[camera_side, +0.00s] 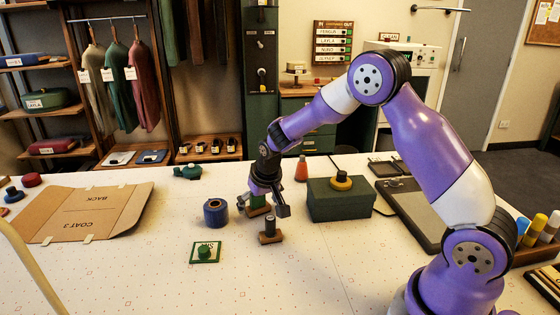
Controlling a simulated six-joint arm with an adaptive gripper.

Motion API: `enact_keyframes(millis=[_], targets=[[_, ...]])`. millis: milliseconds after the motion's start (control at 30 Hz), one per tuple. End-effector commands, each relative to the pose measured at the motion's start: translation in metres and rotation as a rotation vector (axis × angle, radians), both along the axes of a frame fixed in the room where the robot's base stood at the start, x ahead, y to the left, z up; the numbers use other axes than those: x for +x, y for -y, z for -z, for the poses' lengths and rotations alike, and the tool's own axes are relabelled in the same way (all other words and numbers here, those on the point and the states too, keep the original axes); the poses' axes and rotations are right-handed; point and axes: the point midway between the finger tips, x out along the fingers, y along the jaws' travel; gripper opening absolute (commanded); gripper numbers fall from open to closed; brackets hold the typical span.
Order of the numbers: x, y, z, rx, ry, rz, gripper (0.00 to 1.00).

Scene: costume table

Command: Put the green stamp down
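A green stamp (257,210) with a wooden base stands under and just left of my gripper (268,203), partly covered by it. My gripper points down, and its fingers look spread. The right finger appears apart from the stamp; the left finger overlaps it in the picture, so contact is unclear. A dark-handled stamp (270,236) on a brown base stands upright just in front of my gripper. A green square card (196,259) with white lettering lies on the table to the front left, and a green knob-shaped piece (205,252) sits on it.
A blue spool (215,212) stands left of my gripper. A dark green box (338,203) with a yellow and black item (341,181) on top is to the right. An orange-red cone (301,169) stands behind. A cardboard sheet (87,212) lies left. The front table is mostly clear.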

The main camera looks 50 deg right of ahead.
Motion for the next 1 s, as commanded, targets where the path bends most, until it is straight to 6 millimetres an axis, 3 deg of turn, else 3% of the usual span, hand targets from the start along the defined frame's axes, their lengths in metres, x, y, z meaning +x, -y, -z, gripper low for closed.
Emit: enact_keyframes(millis=[367, 800, 1000], targets=[[-0.001, -0.001, -0.01, 0.0, 0.002, 0.0, 1.0], [-0.034, -0.015, -0.094, 0.0, 0.005, 0.0, 1.0], [-0.044, -0.019, -0.115, 0.001, 0.005, -0.004, 1.0]])
